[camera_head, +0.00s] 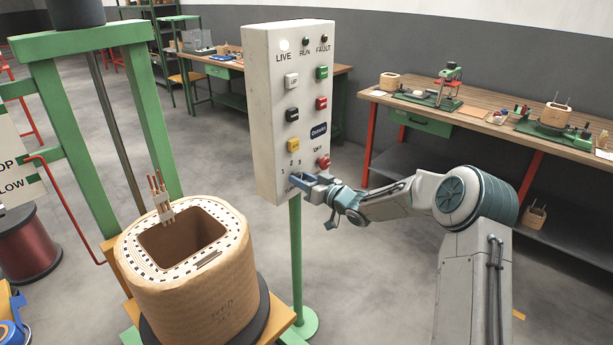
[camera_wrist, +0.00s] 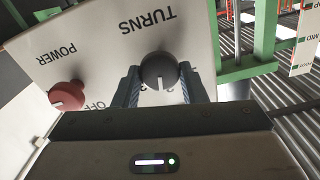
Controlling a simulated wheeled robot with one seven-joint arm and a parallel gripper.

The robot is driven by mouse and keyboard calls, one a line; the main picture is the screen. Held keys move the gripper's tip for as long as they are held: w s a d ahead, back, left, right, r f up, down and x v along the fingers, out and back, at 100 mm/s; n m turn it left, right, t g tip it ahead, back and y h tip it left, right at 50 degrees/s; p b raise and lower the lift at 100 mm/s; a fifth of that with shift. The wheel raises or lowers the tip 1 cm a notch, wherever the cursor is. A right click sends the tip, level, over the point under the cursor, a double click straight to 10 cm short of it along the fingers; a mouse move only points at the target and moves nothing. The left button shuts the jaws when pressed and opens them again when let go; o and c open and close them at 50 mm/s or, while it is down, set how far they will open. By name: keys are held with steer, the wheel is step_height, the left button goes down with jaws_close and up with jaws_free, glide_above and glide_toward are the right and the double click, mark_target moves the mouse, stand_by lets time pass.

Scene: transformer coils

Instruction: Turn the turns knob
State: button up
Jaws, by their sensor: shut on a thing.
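The turns knob (camera_wrist: 158,70) is a round dark grey knob with a light pointer line, on the lower part of the white control panel (camera_head: 262,110). The word TURNS shows upside down beside it in the wrist view. My gripper (camera_wrist: 158,84) has a finger on each side of the knob and is shut on it. In the head view my gripper (camera_head: 305,182) is at the panel's lower edge and hides the knob. The red power knob (camera_wrist: 67,96) sits beside it in the wrist view, apart from my gripper.
The panel stands on a green post (camera_head: 296,260). A large paper-wrapped coil (camera_head: 200,285) stands left of it, near a green frame (camera_head: 60,110). A wooden workbench (camera_head: 490,125) with tools is at the right. Open floor lies behind the panel.

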steer(key=m+p, duration=0.2)
steer(key=m, duration=0.1)
steer(key=shift+r, duration=0.2)
steer(key=shift+a+f+m+p, duration=0.1)
steer(key=shift+m+p, duration=0.9)
steer(key=shift+m, duration=0.7)
steer(key=o, duration=1)
steer(key=shift+a+f, duration=0.1)
steer(key=shift+a, duration=0.15)
steer(key=shift+w+d, duration=0.1)
steer(key=shift+d, duration=0.25)
steer(key=b+v, duration=0.1)
steer(key=v, duration=1.2)
steer(key=shift+s+d+b, duration=0.2)
steer(key=shift+s+b, duration=0.05)
steer(key=shift+b, duration=0.05)
